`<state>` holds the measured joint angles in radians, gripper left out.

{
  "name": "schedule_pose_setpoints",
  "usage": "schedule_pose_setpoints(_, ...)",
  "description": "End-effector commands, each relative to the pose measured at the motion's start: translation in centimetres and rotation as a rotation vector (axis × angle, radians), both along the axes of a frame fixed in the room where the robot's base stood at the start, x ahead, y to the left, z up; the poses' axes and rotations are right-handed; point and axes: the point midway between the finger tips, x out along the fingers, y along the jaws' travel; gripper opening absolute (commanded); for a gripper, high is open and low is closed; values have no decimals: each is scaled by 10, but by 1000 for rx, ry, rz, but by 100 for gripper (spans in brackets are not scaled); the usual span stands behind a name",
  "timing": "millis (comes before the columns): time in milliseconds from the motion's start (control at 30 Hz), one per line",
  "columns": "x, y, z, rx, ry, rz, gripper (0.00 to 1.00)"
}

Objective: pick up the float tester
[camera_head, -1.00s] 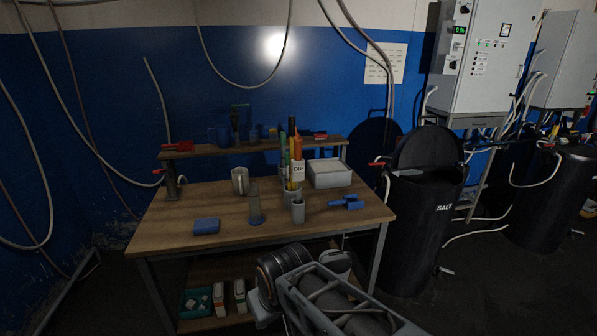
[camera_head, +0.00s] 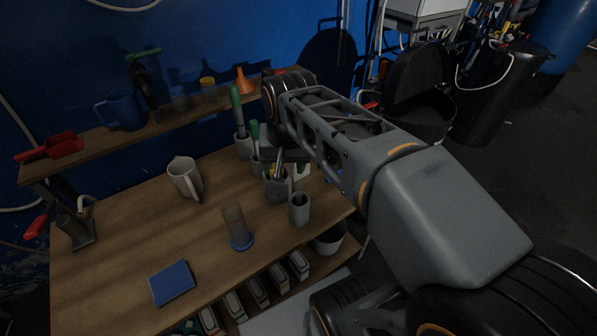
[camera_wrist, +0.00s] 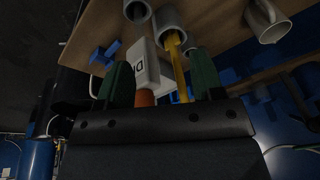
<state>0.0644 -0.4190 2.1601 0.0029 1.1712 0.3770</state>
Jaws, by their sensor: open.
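I cannot tell for sure which item is the float tester. In the head view, a grey cup (camera_head: 278,190) holds several thin tools. In the wrist view, a yellow stick (camera_wrist: 178,70) stands in a cup (camera_wrist: 172,40). An orange rod (camera_wrist: 145,98) and a white tag (camera_wrist: 146,66) with partly hidden lettering are beside it. My gripper (camera_wrist: 162,76) is open, its two dark green fingers either side of the orange rod and yellow stick as seen there. Neither is visibly clamped. In the head view my arm hides part of the cups.
A clear cylinder with a blue foot (camera_head: 234,223), a small grey cup (camera_head: 299,209), a grey jug (camera_head: 185,177) and a blue block (camera_head: 171,283) stand on the wooden table (camera_head: 115,225). A shelf behind (camera_head: 98,141) holds a blue mug (camera_head: 121,110) and a red scoop (camera_head: 52,147).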

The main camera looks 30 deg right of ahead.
Motion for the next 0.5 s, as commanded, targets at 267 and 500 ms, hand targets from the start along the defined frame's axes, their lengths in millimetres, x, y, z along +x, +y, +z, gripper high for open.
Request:
schedule_pose_setpoints(267,43,-43,109,96,132,-632,61)
schedule_pose_setpoints(500,55,-63,151,122,192,-948,61)
